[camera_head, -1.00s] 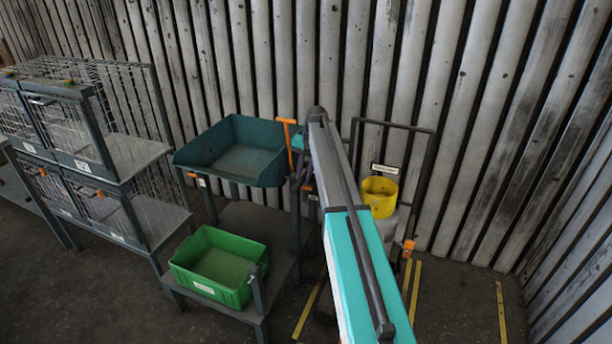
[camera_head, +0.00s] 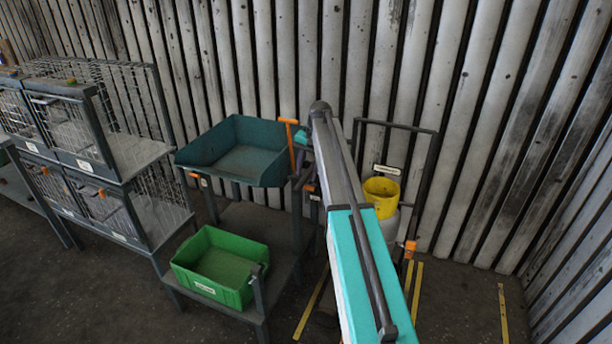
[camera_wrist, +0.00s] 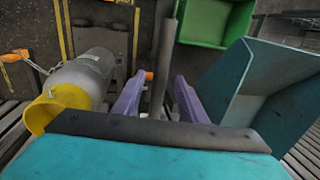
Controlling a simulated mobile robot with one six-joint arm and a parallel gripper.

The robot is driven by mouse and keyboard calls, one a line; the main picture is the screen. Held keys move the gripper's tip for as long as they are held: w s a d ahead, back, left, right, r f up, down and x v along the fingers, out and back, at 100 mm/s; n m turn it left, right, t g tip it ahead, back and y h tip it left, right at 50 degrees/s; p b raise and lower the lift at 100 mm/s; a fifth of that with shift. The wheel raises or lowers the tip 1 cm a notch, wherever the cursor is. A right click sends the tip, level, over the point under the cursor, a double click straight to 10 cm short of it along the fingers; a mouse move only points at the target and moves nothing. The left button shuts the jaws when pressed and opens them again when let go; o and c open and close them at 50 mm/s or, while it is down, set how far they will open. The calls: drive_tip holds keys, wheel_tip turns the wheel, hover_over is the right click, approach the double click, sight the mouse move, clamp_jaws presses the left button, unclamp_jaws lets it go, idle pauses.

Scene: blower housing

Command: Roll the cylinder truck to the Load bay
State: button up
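The cylinder truck (camera_head: 437,165) is a dark tube frame standing by the plank wall, partly hidden behind my arm. It carries a grey cylinder with a yellow top (camera_head: 382,194); the cylinder also lies at left in the wrist view (camera_wrist: 86,75). The head view mostly hides the gripper. No Load bay sign is readable.
A teal bin (camera_head: 240,160) on a stand and a green crate (camera_head: 216,270) on a low shelf stand left of the truck. Wire cages (camera_head: 110,150) stand further left. Yellow floor strips (camera_head: 311,305) mark the floor, with another at right (camera_head: 503,312). Floor at right is clear.

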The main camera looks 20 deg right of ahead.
wheel_tip(320, 180, up, 12)
drive_tip(key=s+d+b, duration=0.1)
drive_tip(key=b, duration=0.1)
drive_tip(key=shift+s+d, duration=0.35)
drive_tip(key=shift+d, duration=0.05)
drive_tip(key=shift+s+f, duration=0.1)
drive_tip(key=shift+f, duration=0.1)
idle(0.3)
